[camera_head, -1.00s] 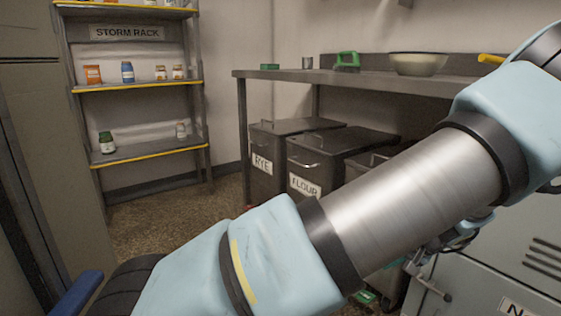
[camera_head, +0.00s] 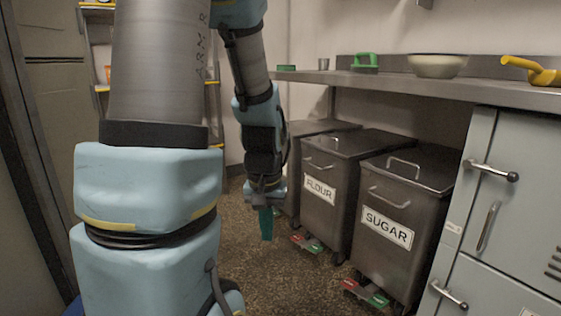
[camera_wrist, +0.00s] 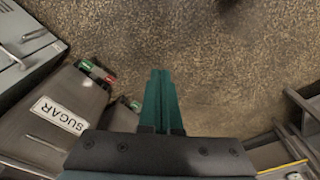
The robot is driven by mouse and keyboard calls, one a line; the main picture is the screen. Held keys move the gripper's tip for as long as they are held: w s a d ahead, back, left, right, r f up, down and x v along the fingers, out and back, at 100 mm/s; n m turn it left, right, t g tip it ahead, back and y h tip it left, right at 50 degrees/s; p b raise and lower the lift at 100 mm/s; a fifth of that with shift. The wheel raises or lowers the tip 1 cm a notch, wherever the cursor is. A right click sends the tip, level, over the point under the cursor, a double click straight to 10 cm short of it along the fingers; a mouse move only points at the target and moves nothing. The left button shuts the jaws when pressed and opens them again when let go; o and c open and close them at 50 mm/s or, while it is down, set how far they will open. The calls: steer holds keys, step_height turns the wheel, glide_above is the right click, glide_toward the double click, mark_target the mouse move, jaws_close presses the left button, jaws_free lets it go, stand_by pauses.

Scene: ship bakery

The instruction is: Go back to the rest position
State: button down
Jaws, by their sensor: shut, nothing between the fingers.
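My gripper (camera_head: 266,223) hangs at the end of my arm in the head view, pointing down over the brown speckled floor, left of the flour bin. Its teal fingers are together, with nothing between them. In the wrist view the shut fingers (camera_wrist: 160,100) point out over bare floor. My blue and grey arm links fill the left and middle of the head view.
The flour bin (camera_head: 317,215) and sugar bin (camera_head: 400,238) stand under a steel counter (camera_head: 480,90) holding a bowl (camera_head: 437,66) and a yellow scoop (camera_head: 540,75). Grey cabinets (camera_head: 500,230) stand at right. A yellow-edged rack is mostly hidden behind my arm. Floor left of the bins is clear.

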steer(key=s+a+r, duration=0.2)
steer(key=s+a, duration=0.1)
steer(key=a, duration=0.1)
step_height(320, 180, up, 33)
steer(key=p, duration=3.3)
steer(key=shift+w+d+n, duration=0.15)
steer(key=shift+n, duration=0.15)
